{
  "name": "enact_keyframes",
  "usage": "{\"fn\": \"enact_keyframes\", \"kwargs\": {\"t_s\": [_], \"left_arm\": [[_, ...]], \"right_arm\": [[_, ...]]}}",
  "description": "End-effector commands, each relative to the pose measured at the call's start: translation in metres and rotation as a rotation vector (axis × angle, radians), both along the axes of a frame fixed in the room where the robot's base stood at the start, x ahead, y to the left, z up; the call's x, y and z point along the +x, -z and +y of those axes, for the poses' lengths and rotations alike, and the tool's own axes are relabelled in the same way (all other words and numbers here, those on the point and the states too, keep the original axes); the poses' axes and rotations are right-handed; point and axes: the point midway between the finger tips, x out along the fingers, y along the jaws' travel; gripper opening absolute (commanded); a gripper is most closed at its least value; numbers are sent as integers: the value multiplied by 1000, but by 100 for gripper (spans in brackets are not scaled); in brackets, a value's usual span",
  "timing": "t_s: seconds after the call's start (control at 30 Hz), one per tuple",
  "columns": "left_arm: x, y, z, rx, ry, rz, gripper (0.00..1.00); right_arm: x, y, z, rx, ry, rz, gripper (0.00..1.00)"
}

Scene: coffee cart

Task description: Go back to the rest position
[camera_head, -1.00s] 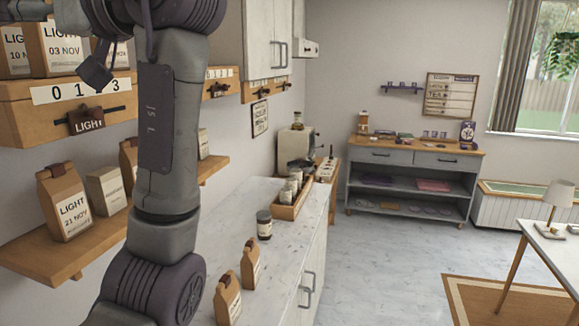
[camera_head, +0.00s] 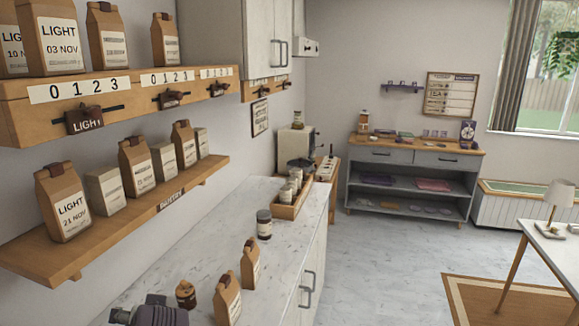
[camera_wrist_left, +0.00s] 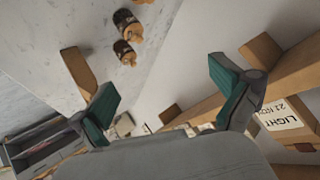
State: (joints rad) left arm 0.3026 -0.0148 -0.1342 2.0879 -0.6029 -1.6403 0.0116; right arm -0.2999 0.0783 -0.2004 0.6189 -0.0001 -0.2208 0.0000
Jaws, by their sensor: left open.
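My left gripper (camera_wrist_left: 162,72) shows in the left wrist view with its two green-padded fingers spread wide. Nothing is between them. The marble counter (camera_wrist_left: 60,30) and the white wall lie beyond the fingers. My right gripper is in neither view.
Paper bags stand on the lower wall shelf (camera_head: 20,243) and the upper wooden ledge (camera_head: 20,108). Two small bags (camera_head: 228,299) (camera_head: 250,264), a brown jar (camera_head: 186,295), a dark jar (camera_head: 264,225) and a wooden tray (camera_head: 287,212) stand on the counter. The floor (camera_head: 380,270) is clear.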

Motion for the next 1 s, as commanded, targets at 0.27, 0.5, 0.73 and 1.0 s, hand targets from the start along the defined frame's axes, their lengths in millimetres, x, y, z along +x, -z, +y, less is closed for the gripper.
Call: {"fn": "enact_keyframes", "kwargs": {"t_s": [0.27, 0.5, 0.73, 1.0], "left_arm": [[-128, 133, -35, -185, 206, 270, 100], [-206, 169, -58, -305, 301, 401, 100], [-264, 183, -76, -399, 361, 494, 100], [-263, 245, -83, -423, 370, 533, 100]], "right_arm": [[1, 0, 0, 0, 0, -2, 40], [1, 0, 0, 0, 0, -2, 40], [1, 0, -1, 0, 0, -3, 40], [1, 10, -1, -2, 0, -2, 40]]}}
